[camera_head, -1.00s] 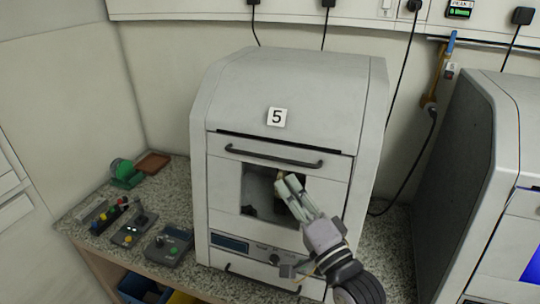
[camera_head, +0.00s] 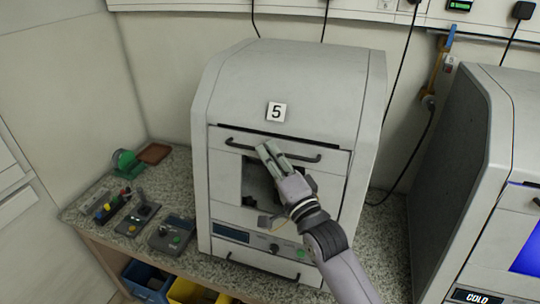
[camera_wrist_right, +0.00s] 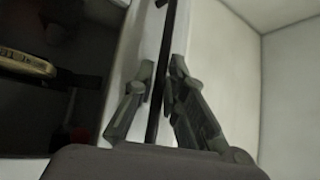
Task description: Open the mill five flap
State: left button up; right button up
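The mill marked 5 (camera_head: 305,85) is a large grey machine standing on the speckled counter. Its front flap (camera_head: 222,180) stands upright against the body, with a dark slit along its top edge and a square dark window. A dark bar handle (camera_head: 238,145) runs across the flap's upper part. My right gripper (camera_head: 268,150) is at the middle of this handle. In the right wrist view, the fingers (camera_wrist_right: 162,75) stand on either side of the bar (camera_wrist_right: 168,30), with small gaps showing. My left gripper is not in view.
Small control boxes (camera_head: 172,234) and a green device (camera_head: 127,163) stand on the counter left of the mill. Another machine (camera_head: 455,150) stands close on the right. Blue and yellow bins (camera_head: 150,278) sit below the counter. Cables hang on the wall behind.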

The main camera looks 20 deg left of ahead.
grip_shut()
jog(key=shift+f, duration=0.15)
dwell(0.4)
